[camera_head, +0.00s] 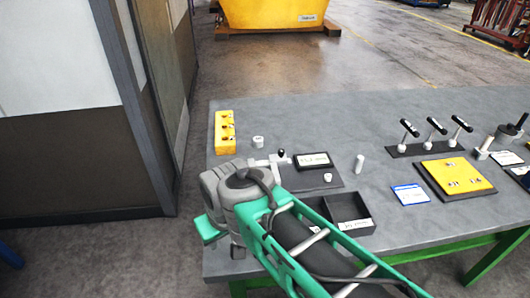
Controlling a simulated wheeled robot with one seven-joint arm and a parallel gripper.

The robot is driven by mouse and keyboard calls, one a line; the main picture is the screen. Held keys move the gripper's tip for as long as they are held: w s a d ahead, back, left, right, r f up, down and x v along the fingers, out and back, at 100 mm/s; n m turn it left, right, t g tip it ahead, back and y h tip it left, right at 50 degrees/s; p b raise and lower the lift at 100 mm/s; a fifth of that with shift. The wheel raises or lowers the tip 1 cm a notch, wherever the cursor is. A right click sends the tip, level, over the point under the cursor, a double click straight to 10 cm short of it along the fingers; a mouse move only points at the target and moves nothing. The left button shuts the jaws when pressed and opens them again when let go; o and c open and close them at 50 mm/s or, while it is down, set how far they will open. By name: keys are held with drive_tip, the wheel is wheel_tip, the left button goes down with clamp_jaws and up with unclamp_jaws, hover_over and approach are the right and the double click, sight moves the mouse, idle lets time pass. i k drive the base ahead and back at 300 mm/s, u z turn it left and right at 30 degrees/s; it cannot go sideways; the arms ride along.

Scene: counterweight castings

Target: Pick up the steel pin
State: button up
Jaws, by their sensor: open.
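A short, light, upright cylinder (359,164), which looks like the steel pin, stands on the grey table (400,240) right of a dark mat. Two shorter pale pieces also stand there: one at the back left (258,142) and one on the dark mat (328,178). From this view I cannot be sure which is steel. My gripper (222,238) is at the table's front left corner, left of and nearer than the cylinder and apart from it. Its jaws are open; my own wrist partly hides them.
A black open tray (348,206) lies beside my arm. A yellow block (225,132) stands at the back left. Several black-handled levers (437,125) and a yellow plate (455,176) are at the right. The table's back middle is clear. A wall stands left.

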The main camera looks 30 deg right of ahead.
sight(358, 167)
drive_tip(key=u, duration=0.5)
drive_tip(key=k, duration=0.8)
drive_tip(key=z, duration=0.7)
drive_tip(key=i, duration=0.15)
drive_tip(key=z, duration=0.1)
